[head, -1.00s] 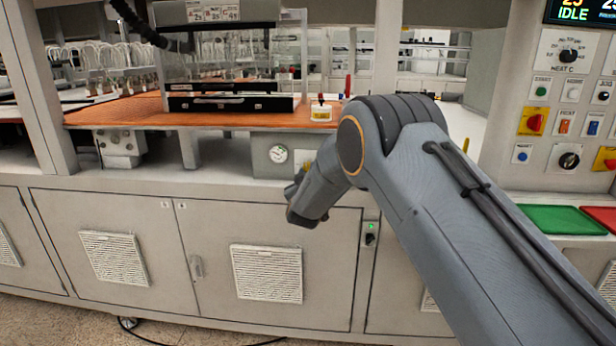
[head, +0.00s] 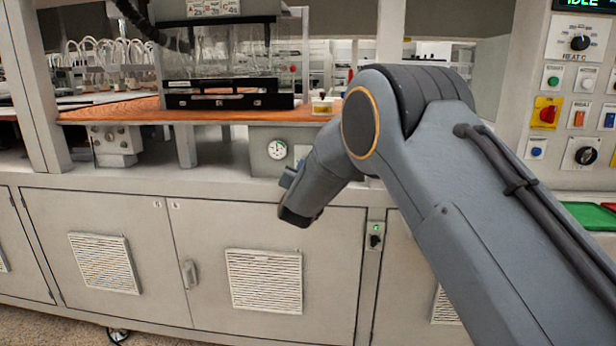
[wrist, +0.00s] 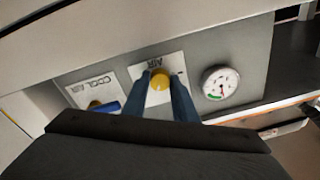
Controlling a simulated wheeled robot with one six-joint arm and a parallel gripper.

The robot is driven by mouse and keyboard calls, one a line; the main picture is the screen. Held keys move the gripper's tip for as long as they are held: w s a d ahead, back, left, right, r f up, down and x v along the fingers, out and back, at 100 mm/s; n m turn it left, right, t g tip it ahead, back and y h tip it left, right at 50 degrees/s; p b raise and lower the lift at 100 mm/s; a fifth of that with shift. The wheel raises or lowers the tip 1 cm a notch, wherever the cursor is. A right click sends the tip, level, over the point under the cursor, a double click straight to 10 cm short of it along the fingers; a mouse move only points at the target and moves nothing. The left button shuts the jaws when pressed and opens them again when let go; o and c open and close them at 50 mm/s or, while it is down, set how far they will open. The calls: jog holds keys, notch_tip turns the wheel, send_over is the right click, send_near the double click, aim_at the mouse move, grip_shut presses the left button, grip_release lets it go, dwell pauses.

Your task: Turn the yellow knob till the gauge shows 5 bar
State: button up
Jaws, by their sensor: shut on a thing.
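In the wrist view the yellow knob (wrist: 159,82) sits on a white plate marked AIR. My gripper (wrist: 160,92) has its two blue-grey fingers on either side of the knob and is shut on it. The round white gauge (wrist: 220,83) is beside the knob, with a dark needle, a red mark and a green arc; its numbers are too small to read. In the head view the gauge (head: 277,149) shows on the grey panel, and my arm hides the knob.
A second plate marked COOL AIR (wrist: 92,92) with a blue lever (wrist: 107,107) is close to the fingers in the wrist view. The orange work surface (head: 130,108) lies above the panel. Cabinet doors (head: 265,225) are below. A control panel (head: 580,100) stands at the right.

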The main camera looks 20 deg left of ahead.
jog(key=m+b, duration=0.1)
jog(key=m, duration=0.1)
jog(key=m+b, duration=0.2)
jog(key=m, duration=0.1)
jog(key=shift+a+f+b, duration=0.15)
jog(key=shift+f+b, duration=0.05)
jog(key=shift+b, duration=0.1)
jog(key=shift+r+m+h+b, duration=0.15)
jog(key=shift+m+h+b, duration=0.25)
jog(key=shift+m+b, duration=1.45)
jog(key=shift+s+m, duration=0.1)
jog(key=shift+m, duration=0.45)
jog(key=o, duration=1)
jog(key=shift+o, duration=0.2)
jog(key=shift+r, duration=0.1)
jog(key=v, duration=0.7)
jog(key=shift+s, duration=0.4)
